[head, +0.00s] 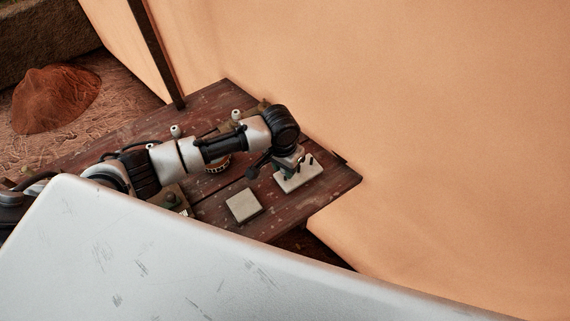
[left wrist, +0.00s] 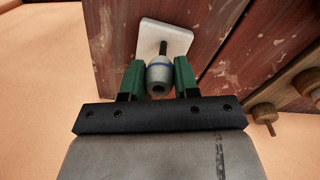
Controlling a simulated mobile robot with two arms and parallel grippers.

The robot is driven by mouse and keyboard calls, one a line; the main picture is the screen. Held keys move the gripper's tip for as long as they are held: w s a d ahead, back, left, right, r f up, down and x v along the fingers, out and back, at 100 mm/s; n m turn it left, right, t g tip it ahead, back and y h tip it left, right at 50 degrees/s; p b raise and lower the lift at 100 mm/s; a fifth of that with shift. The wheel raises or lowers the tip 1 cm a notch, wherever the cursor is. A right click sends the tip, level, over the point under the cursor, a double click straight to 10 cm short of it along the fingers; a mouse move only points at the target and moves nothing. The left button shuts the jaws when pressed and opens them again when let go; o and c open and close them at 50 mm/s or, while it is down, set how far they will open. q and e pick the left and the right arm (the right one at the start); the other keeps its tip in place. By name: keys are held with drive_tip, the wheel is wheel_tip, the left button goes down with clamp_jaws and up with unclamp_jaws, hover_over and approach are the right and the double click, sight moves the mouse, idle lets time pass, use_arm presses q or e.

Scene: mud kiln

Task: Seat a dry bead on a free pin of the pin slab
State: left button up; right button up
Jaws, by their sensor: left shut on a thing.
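A pale grey bead with a blue band (left wrist: 159,74) is between the green fingers of my left gripper (left wrist: 159,80), which is shut on it. The bead's open hole faces the wrist camera. Just beyond the bead, a dark pin (left wrist: 163,47) stands on the pale pin slab (left wrist: 150,31). The bead overlaps the pin's end in this view; I cannot tell whether it is around the pin or short of it. In the head view the pin slab (head: 298,180) lies near the table's right end, with my left gripper (head: 281,168) over it. My right gripper is not in view.
A square beige block (head: 243,206) lies left of the slab on the dark wooden table (head: 325,188). A round container (head: 217,164) sits behind it, partly under my arm. White-topped pieces (head: 175,131) stand further back. Wooden pegs (left wrist: 264,113) show at the wrist view's right.

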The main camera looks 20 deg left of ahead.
use_arm(q)
drive_tip(key=shift+p, duration=0.4)
drive_tip(key=shift+f, duration=0.15)
idle(0.4)
drive_tip(key=shift+f+p, duration=0.1)
drive_tip(key=shift+p, duration=0.2)
drive_tip(key=shift+f, duration=0.55)
idle(0.9)
drive_tip(key=shift+f, duration=1.2)
idle(0.8)
drive_tip(key=o, duration=0.8)
drive_tip(key=shift+r, duration=0.1)
